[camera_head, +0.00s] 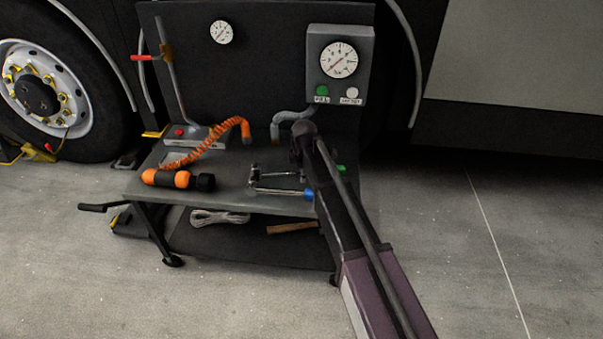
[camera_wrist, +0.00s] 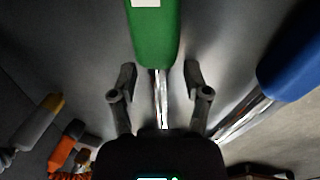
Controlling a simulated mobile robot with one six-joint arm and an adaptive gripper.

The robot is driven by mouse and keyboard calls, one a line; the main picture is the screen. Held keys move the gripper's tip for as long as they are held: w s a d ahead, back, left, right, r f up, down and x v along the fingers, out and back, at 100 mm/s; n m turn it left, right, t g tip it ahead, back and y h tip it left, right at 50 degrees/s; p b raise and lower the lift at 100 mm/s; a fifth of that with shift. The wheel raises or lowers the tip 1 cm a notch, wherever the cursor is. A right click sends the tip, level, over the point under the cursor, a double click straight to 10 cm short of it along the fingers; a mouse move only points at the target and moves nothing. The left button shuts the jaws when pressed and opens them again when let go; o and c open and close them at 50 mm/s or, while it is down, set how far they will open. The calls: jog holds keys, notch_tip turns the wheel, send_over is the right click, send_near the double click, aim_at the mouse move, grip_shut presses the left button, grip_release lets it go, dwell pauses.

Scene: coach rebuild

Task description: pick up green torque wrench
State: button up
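The green torque wrench has a green handle (camera_wrist: 151,35) and a chrome shaft (camera_wrist: 162,98) in the wrist view. In the head view, only a bit of its green handle (camera_head: 340,168) shows beside my arm on the work table; the rest is hidden. My gripper (camera_wrist: 158,78) is open. Its two fingers stand on either side of the chrome shaft, just below the handle, with a gap on both sides. I cannot tell how far the fingers are above the table surface. In the head view my arm hides the fingertips.
A blue-handled wrench (camera_wrist: 290,62) lies close by on the right; it also shows in the head view (camera_head: 309,193). An orange and black torch (camera_head: 178,179) and a coiled orange hose (camera_head: 205,147) are on the table (camera_head: 225,198). A gauge box (camera_head: 340,65) stands behind.

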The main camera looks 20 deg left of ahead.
grip_shut()
jog(key=shift+r, duration=0.1)
notch_tip(320, 180, up, 10)
jog(key=p, duration=1)
dwell(0.8)
